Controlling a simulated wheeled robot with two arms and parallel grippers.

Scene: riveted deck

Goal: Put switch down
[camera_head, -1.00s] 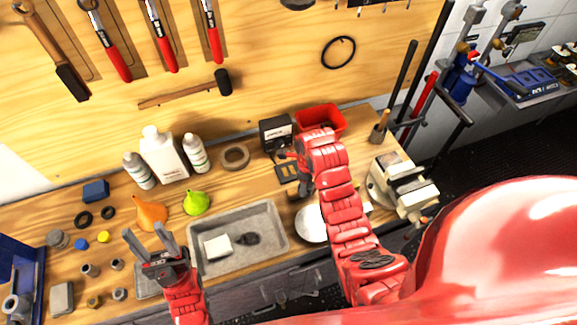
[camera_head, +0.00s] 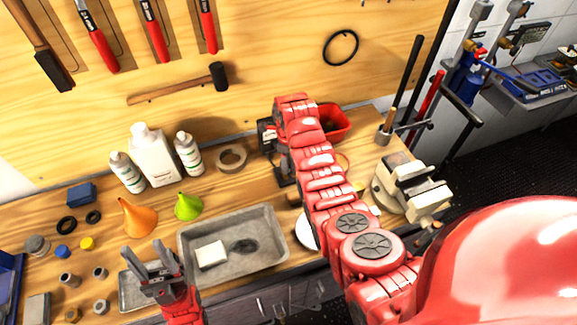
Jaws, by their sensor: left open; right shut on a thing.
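My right gripper (camera_head: 285,168) points down over the back of the workbench, in front of a black box (camera_head: 265,136). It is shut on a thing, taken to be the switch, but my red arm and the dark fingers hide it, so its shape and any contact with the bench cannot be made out. My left gripper (camera_head: 147,253) is open and empty, fingers pointing up, over the front left of the bench by a small metal tray (camera_head: 127,290).
A red bin (camera_head: 335,122) stands just right of my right gripper. A tape roll (camera_head: 231,158) and white bottles (camera_head: 152,158) are to its left. A grey tray (camera_head: 272,222) with a white block lies in front. A vise (camera_head: 412,188) sits at the right.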

